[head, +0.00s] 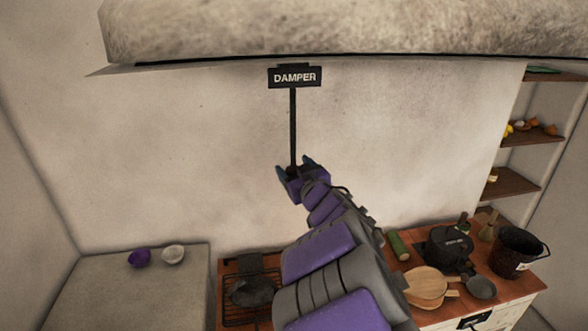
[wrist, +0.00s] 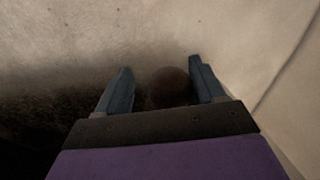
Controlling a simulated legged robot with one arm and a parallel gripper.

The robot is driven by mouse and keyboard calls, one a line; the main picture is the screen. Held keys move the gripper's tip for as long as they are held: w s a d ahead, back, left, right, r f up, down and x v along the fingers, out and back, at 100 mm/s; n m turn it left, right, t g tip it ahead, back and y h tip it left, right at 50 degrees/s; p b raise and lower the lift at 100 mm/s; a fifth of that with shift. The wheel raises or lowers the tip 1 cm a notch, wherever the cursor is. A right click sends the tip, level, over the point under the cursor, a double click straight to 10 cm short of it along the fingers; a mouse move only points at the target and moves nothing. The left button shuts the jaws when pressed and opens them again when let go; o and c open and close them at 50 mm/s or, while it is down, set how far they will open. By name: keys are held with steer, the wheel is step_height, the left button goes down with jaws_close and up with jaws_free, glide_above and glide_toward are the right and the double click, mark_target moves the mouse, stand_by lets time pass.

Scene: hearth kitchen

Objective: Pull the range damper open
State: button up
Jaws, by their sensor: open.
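The damper is a dark vertical rod (head: 293,125) hanging under a black plate marked DAMPER (head: 295,77), in the head view. Its lower end reaches my gripper (head: 296,168). In the wrist view a round dark brown knob (wrist: 170,87) sits between the two spread fingers of my gripper (wrist: 160,85). The fingers are open on either side of the knob, and it appears closer to the right finger. I cannot tell whether either finger touches it. The underside of the knob is hidden behind my gripper body.
A thick stone ledge (head: 350,30) overhangs above. Below, the wooden counter (head: 400,268) holds a black kettle (head: 447,246), wooden boards (head: 426,285) and a black bucket (head: 515,252). Shelves (head: 530,135) are at right.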

steer(key=shift+a, duration=0.85)
steer(key=c, duration=0.4)
steer(key=shift+c, duration=0.6)
steer(key=shift+w+d, duration=0.1)
steer(key=shift+d, duration=0.2)
steer(key=c, duration=0.3)
steer(key=shift+a, duration=0.1)
jaws_close()
